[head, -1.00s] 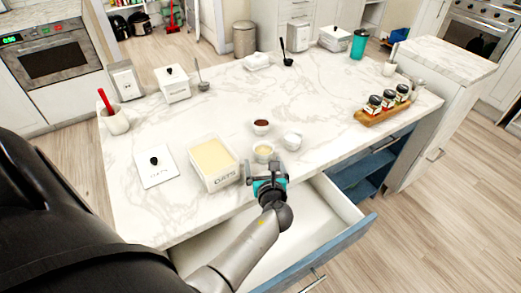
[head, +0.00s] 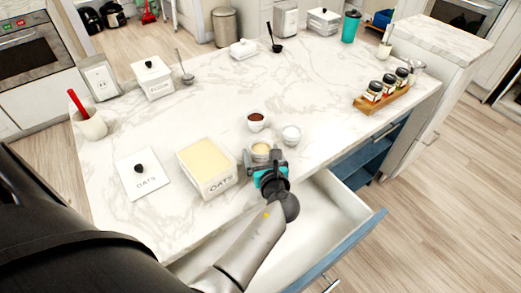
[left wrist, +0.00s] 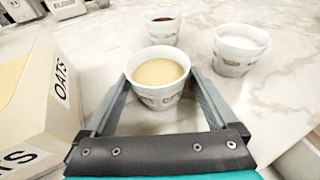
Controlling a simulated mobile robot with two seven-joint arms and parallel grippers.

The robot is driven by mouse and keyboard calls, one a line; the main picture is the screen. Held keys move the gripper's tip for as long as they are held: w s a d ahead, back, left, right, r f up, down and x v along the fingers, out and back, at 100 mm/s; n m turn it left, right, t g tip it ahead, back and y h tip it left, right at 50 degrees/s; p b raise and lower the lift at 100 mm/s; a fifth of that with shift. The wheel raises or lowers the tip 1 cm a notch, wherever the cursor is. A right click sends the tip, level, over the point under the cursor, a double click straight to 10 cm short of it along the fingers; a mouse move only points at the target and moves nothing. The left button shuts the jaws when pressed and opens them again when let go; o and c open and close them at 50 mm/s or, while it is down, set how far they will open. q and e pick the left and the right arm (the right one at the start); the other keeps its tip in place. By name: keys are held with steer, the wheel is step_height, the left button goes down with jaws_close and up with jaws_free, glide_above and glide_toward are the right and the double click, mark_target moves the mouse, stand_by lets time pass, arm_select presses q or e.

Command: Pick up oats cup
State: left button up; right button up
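The oats cup (head: 261,150), a small white cup with pale tan contents, stands upright on the marble counter. It also shows in the left wrist view (left wrist: 160,75), with printed lettering partly visible on its side. My left gripper (head: 258,158) is open at the near side of the cup. In the left wrist view its two fingers (left wrist: 160,88) reach along the left and right sides of the cup, very close to it; I cannot tell whether they touch. My right gripper is not in view.
The open OATS box (head: 208,170) stands close left of my gripper, its lid (head: 145,172) further left. A cup with dark contents (head: 256,122) and a white cup (head: 291,134) stand just behind. A spice tray (head: 383,98) is right. An open drawer (head: 315,225) lies below.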

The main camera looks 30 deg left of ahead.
arm_select(q)
steer(key=c, duration=1.3)
